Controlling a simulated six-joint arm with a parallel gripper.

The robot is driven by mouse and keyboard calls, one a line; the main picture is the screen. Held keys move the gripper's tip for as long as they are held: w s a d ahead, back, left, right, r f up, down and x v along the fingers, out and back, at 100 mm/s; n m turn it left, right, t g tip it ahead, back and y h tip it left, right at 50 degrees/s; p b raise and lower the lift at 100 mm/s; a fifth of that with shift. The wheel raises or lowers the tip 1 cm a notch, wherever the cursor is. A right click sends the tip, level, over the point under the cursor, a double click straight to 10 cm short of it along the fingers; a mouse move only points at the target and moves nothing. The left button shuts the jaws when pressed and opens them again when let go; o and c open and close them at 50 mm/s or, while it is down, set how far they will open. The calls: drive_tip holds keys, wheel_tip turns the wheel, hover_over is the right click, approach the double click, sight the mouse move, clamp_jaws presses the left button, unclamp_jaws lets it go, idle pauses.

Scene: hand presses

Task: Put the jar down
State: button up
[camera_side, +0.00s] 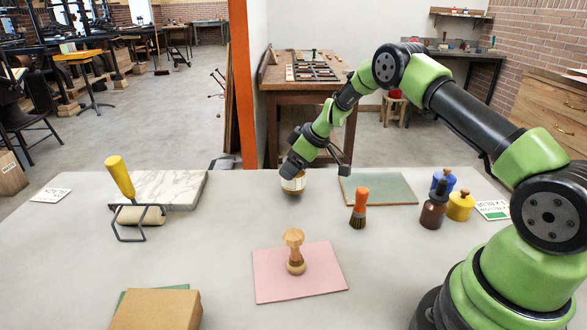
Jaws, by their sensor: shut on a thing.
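A small jar (293,183) with a pale label and an amber-brown body is at the back middle of the grey table. My gripper (292,170) comes down over it from above and is shut on its top. The gripper covers the jar's upper part, so its lid is hidden. The jar looks upright. I cannot tell whether its base touches the table or hangs just above it.
A green mat (378,190) lies right of the jar, with an orange-handled brush (360,207) near it. A marble slab (160,188) and yellow-handled roller (121,178) are left. A wooden stamp (294,250) stands on a pink sheet (325,281). Bottles (433,212) stand right.

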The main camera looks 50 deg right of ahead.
drive_tip(key=shift+f, duration=0.55)
drive_tip(key=o, duration=1.1)
drive_tip(key=shift+f, duration=0.1)
drive_tip(key=shift+c, duration=0.2)
